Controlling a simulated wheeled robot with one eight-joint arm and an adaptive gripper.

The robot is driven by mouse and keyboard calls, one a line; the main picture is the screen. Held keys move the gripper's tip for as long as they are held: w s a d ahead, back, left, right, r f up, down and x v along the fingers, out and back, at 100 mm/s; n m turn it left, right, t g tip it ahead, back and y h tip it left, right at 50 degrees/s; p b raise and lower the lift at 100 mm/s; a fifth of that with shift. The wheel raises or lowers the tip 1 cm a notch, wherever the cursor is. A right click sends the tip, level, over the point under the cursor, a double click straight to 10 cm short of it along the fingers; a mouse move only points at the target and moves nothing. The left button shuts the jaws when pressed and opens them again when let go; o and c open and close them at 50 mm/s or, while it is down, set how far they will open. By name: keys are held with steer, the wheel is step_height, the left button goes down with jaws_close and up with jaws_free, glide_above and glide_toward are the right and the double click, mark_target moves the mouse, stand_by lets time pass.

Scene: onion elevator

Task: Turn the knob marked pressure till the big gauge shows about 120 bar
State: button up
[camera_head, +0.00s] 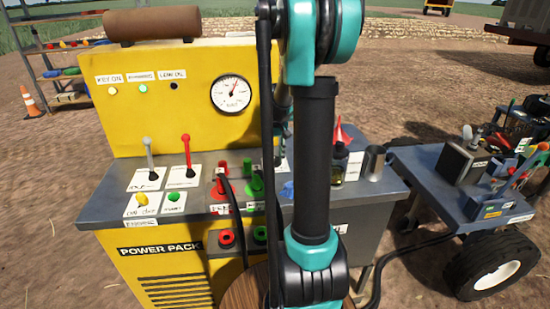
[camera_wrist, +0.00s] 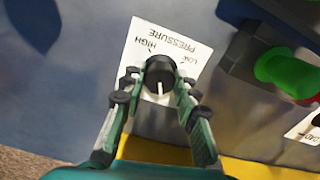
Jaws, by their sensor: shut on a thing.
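The black pressure knob (camera_wrist: 159,72) sits on a white plate (camera_wrist: 178,40) printed PRESSURE, HIGH and LOW, upside down in the wrist view. A white pointer line on the knob points toward the bottom of that view. My gripper (camera_wrist: 158,88) is shut on the knob, with one finger on each side. In the head view my arm hides the knob and the gripper. The big round gauge (camera_head: 232,94) is on the yellow panel (camera_head: 180,118); its needle points up and slightly right. Its numbers are too small to read.
Two levers, one with a grey knob (camera_head: 148,142) and one with a red knob (camera_head: 185,139), stand left on the bench. Red and green couplings (camera_head: 254,180) are near my arm; a green part (camera_wrist: 285,72) shows right of the knob. A wheeled cart (camera_head: 430,165) stands at right.

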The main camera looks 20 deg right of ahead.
mark_target(275, 158)
stand_by(0.3)
steer(key=o, duration=1.2)
steer(key=shift+c, duration=0.2)
step_height(275, 158, up, 12)
steer(key=shift+s, duration=0.1)
